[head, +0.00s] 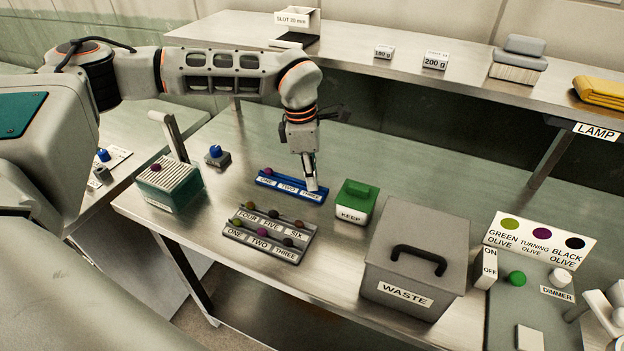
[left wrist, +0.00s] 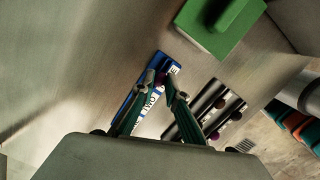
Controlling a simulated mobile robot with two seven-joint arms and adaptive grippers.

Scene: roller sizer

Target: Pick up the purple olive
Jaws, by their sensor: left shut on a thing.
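My left gripper (head: 311,186) points down at the THREE end of the blue rack (head: 290,190). It is shut on a purple olive (left wrist: 161,78), seen between the fingertips in the left wrist view; in the head view the fingers hide it. I cannot tell whether the olive is clear of the rack. Another dark reddish olive (head: 268,171) sits at the ONE end of the blue rack. The grey rack (head: 268,236) holds several olives, among them a magenta one (head: 262,232) by label TWO. My right gripper is not in view.
A green KEEP box (head: 354,204) stands just right of the gripper, with the large grey WASTE bin (head: 415,270) beyond it. A green ribbed box (head: 168,185) with a dark reddish ball stands at left. A raised shelf (head: 400,70) runs behind.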

